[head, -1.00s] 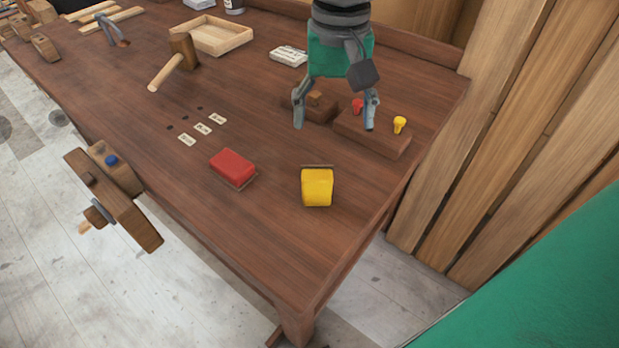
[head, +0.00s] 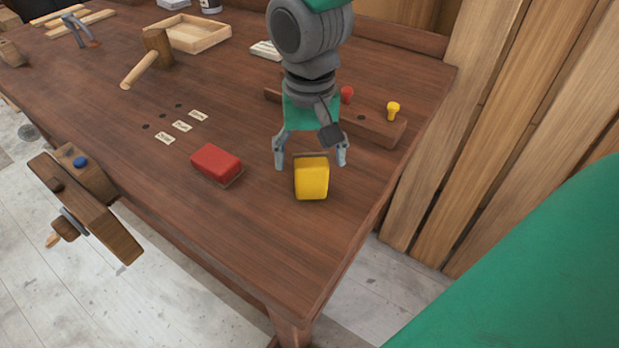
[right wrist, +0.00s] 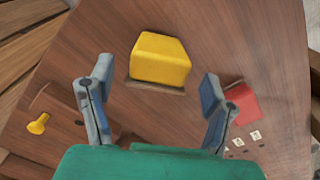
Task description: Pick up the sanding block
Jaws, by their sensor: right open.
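A yellow block (head: 311,179) with a thin brown base sits on the bench near its front right corner. A red block (head: 216,163) with a similar base lies to its left; both look like sanding blocks. My right gripper (head: 310,163) is open and empty, its fingers either side of the yellow block's far end. In the right wrist view the yellow block (right wrist: 160,58) lies ahead between the open fingers, apart from both. The red block (right wrist: 241,103) shows beyond the right finger. My left gripper is not in view.
A wooden rack (head: 362,122) with red and yellow knobs stands just behind the gripper. A mallet (head: 150,58), a shallow tray (head: 197,35) and small labels (head: 181,126) lie further left. A wooden vise (head: 88,205) juts from the front edge. The bench front is clear.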

